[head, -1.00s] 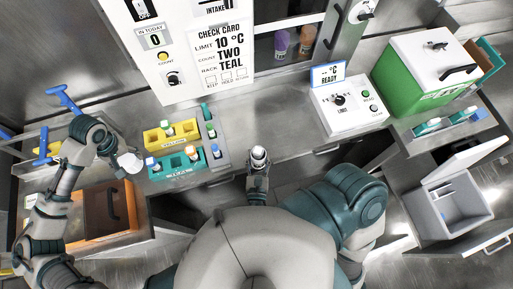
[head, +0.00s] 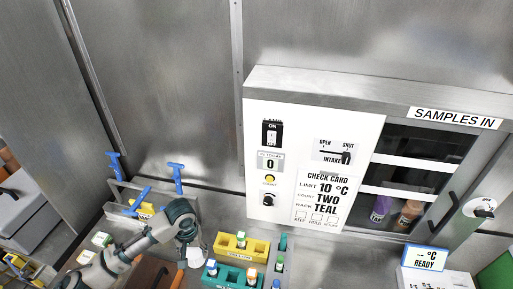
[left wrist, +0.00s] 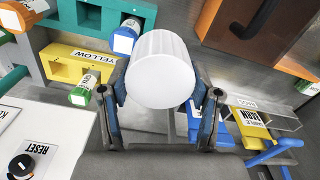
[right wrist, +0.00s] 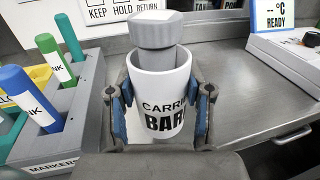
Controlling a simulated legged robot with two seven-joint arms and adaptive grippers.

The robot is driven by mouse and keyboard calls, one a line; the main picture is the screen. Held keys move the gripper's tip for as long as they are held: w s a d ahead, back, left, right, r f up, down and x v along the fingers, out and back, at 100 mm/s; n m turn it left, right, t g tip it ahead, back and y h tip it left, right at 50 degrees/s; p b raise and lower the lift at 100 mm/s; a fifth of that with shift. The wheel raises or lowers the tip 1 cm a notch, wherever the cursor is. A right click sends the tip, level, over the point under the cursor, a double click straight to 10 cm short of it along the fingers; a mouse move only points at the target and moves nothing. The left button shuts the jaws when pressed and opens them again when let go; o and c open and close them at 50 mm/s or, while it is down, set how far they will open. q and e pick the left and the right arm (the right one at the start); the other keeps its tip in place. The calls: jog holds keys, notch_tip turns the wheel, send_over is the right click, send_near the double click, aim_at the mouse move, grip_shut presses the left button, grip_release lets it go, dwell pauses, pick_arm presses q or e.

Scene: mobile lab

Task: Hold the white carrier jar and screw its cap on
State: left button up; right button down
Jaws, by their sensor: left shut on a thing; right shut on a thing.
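The white carrier jar (right wrist: 148,88), lettered "CARRIER BAR…", stands upright in the right wrist view, between the fingers of my right gripper (right wrist: 160,98), which is shut on it. A tube with a grey faceted cap (right wrist: 153,30) sits inside the jar and sticks out of its open top. In the left wrist view, my left gripper (left wrist: 163,98) is shut on the white ribbed screw cap (left wrist: 160,66). The cap also shows in the head view (head: 196,258), below the left wrist. My right gripper and the jar are outside the head view.
A yellow rack (head: 242,247) and a teal rack (head: 232,275) hold capped tubes right of my left gripper. A grey marker holder (right wrist: 62,130) stands left of the jar. An orange-brown drawer (left wrist: 262,32) lies near the cap. Bare steel counter (right wrist: 255,105) lies right of the jar.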

pick_arm(q)
jog(key=shift+w+d, duration=0.1)
jog(key=shift+d, duration=0.05)
jog(key=shift+r, duration=0.1)
pick_arm(e)
jog(key=w+r+n+t+y, duration=0.1)
jog(key=w+r+n+y, duration=0.1)
jog(key=w+r+y, duration=0.2)
jog(key=w+r+n+t+y, duration=0.1)
jog(key=w+r+n+y, duration=0.2)
jog(key=w, duration=0.6)
jog(key=shift+w+r+y, duration=0.25)
jog(key=shift+r+y, duration=0.35)
jog(key=shift+r, duration=0.15)
jog(key=shift+d, duration=0.15)
jog(key=shift+n, duration=0.3)
jog(key=a+r+n+g+y, duration=0.2)
jog(key=a+n+g+y, duration=0.3)
jog(key=a+y, duration=0.3)
jog(key=a+r+n+g+y, duration=0.3)
jog(key=a+n+g+y, duration=0.1)
jog(key=a+n+y, duration=0.3)
jog(key=a+y, duration=0.1)
jog(key=a, duration=0.1)
jog(key=shift+w+a+g, duration=0.3)
jog(key=shift+a+g, duration=0.05)
jog(key=shift+g, duration=0.05)
